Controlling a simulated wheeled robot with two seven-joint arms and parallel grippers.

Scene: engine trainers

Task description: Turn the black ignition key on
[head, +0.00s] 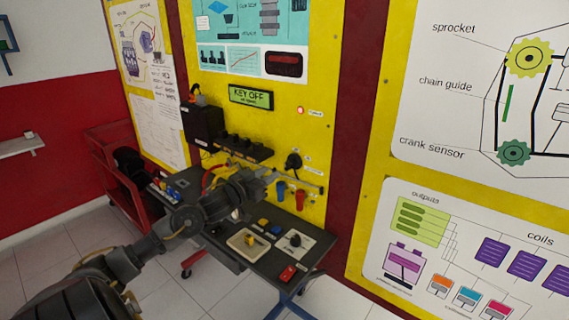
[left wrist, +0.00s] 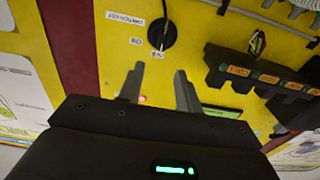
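The black ignition key (head: 293,161) is on the yellow panel, right of the display. It also shows in the left wrist view (left wrist: 162,34) as a round black knob with small white labels around it, seen upside down. My left gripper (head: 272,178) is in front of the panel, just left of and below the key. In the left wrist view its two fingers (left wrist: 159,72) stand apart with nothing between them, pointing toward the panel near the key but apart from it. My right gripper is not in view.
The display (head: 251,97) reads KEY OFF, and a small red light (head: 300,110) glows beside it. A row of black parts (head: 243,147) lies left of the key. Blue and red parts (head: 281,191) hang below. A dark table (head: 262,268) holds several small items.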

